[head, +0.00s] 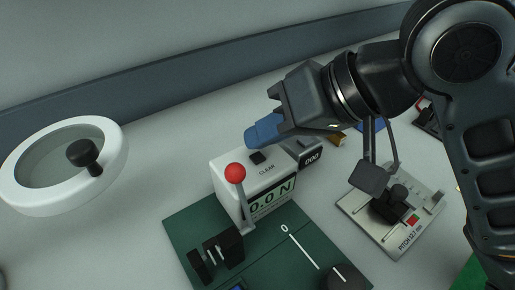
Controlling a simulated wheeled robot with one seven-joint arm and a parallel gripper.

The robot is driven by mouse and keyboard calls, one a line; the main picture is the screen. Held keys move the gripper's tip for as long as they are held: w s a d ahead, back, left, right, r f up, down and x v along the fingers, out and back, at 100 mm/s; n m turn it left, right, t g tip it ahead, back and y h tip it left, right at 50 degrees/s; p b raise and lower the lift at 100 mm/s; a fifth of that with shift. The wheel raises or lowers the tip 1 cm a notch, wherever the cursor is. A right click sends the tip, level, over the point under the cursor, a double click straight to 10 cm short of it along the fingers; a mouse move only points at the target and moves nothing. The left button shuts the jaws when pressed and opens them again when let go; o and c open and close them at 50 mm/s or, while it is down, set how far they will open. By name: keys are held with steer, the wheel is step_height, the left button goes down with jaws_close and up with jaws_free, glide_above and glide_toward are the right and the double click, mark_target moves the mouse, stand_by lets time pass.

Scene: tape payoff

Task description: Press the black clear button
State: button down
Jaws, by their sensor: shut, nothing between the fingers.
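The meter's front display reads 0.0 N. My gripper (250,137) comes in from the upper right with its blue fingers shut and empty. In this view the fingertips are just above and behind the button. The button stays visible, and I cannot tell the exact height of the gap between them.
A lever with a red ball (235,173) stands in front of the meter on a dark green plate (185,225). A white ring with a black knob (65,195) is at the left. A grey pitch-set device (400,235) and a counter showing 000 (312,158) are to the right.

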mark_target(265, 157)
step_height(265, 157, up, 5)
steer(key=p, duration=0.5)
stand_by(1.0)
